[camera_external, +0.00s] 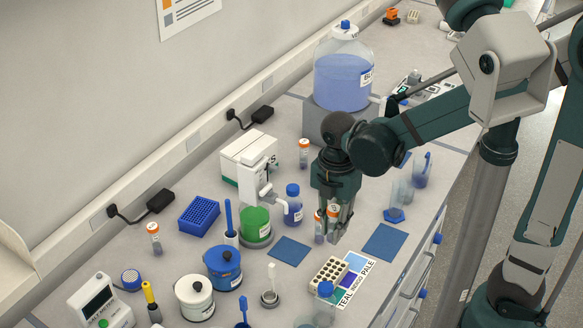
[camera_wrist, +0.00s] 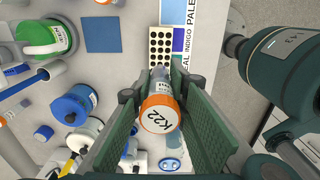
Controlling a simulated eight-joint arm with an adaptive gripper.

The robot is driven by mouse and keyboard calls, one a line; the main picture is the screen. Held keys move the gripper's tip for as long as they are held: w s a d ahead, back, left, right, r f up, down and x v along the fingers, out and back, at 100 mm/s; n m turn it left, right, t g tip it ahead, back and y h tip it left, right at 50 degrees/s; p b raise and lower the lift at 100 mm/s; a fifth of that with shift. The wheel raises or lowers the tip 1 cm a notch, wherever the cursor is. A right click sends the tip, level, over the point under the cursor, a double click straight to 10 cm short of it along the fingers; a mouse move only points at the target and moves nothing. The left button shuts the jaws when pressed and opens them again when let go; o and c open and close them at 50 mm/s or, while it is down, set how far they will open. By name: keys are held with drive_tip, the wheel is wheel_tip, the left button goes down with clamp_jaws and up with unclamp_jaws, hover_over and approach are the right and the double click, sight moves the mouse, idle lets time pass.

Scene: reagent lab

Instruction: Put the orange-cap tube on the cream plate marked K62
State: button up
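My gripper (camera_external: 337,232) points down over the bench. More orange-cap tubes stand behind (camera_external: 304,152) and at the left (camera_external: 154,238). I cannot make out a plate marked K62 in either view.
A cream rack with dark holes (camera_external: 328,272) and a colour card (camera_external: 355,276) lie in front of my gripper. Blue mats lie to its left (camera_external: 289,251) and right (camera_external: 385,242). A green container (camera_external: 256,222) and blue jar (camera_external: 223,268) stand at left.

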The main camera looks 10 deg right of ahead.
drive_tip(key=shift+f, duration=1.4)
drive_tip(key=shift+f, duration=0.1)
hover_over(330, 273)
drive_tip(key=shift+f, duration=2.8)
drive_tip(key=shift+f, duration=0.1)
drive_tip(key=shift+f+b, duration=0.3)
drive_tip(key=shift+f, duration=1.7)
drive_tip(key=shift+f, duration=0.15)
drive_tip(key=shift+o, duration=1.4)
drive_tip(key=o, duration=0.4)
drive_tip(key=shift+c, duration=0.2)
